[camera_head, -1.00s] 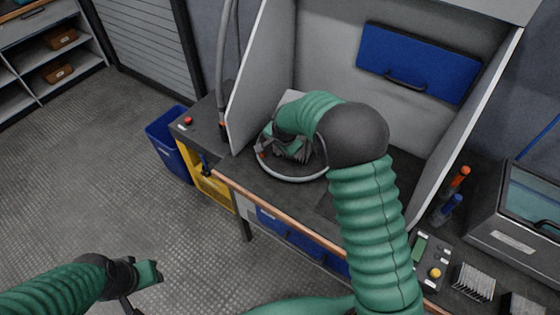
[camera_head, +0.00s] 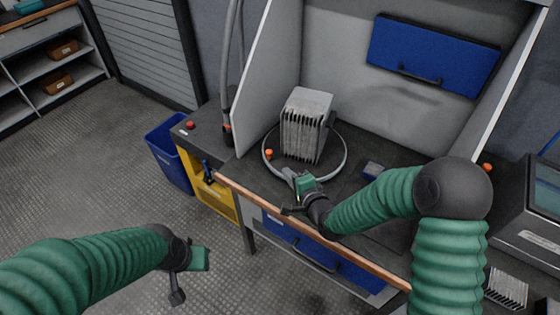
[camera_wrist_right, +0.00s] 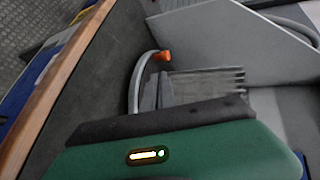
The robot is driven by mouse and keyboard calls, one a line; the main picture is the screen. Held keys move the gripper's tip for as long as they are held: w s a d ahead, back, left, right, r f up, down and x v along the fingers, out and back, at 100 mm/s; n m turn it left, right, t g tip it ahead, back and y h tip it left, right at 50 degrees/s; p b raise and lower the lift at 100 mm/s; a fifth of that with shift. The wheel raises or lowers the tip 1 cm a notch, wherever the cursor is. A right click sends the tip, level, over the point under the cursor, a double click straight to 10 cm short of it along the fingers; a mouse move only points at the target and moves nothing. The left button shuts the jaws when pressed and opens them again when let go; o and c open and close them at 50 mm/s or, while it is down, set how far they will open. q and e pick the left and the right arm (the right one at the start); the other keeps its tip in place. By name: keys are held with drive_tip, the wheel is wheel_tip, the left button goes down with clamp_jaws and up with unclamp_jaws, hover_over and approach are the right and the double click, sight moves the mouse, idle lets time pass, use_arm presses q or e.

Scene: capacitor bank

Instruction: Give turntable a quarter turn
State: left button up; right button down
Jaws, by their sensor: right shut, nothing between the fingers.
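The turntable (camera_head: 341,168) is a round disc with a pale rim, set in the booth's dark worktop. An orange peg (camera_head: 268,154) stands at its left rim; the peg also shows in the right wrist view (camera_wrist_right: 163,56). A grey finned block (camera_head: 306,122) stands upright on the disc and hides much of it. My right gripper (camera_head: 288,174) is shut and empty at the front edge of the turntable, in front of the block. I cannot tell if it touches the rim. My left gripper (camera_head: 205,258) hangs over the floor at lower left, away from the booth; its fingers do not show clearly.
Grey booth walls (camera_head: 262,75) close in the turntable at left and back. A wooden edge strip (camera_head: 260,200) runs along the front. A blue panel with a handle (camera_head: 430,55) is on the back wall.

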sight(268, 154)
drive_tip(key=x, duration=0.5)
drive_tip(key=r+b+x, duration=0.1)
drive_tip(key=x, duration=0.2)
drive_tip(key=shift+w+a+f, duration=0.1)
drive_tip(key=shift+w+a, duration=0.15)
drive_tip(key=shift+a, duration=0.25)
drive_tip(key=shift+w+a, duration=0.1)
drive_tip(key=shift+w, duration=0.35)
drive_tip(key=w+a, duration=0.1)
drive_tip(key=w+a+b, duration=0.1)
drive_tip(key=w, duration=0.1)
drive_tip(key=shift+f, duration=0.1)
drive_tip(key=shift+r, duration=0.2)
drive_tip(key=shift+f, duration=0.1)
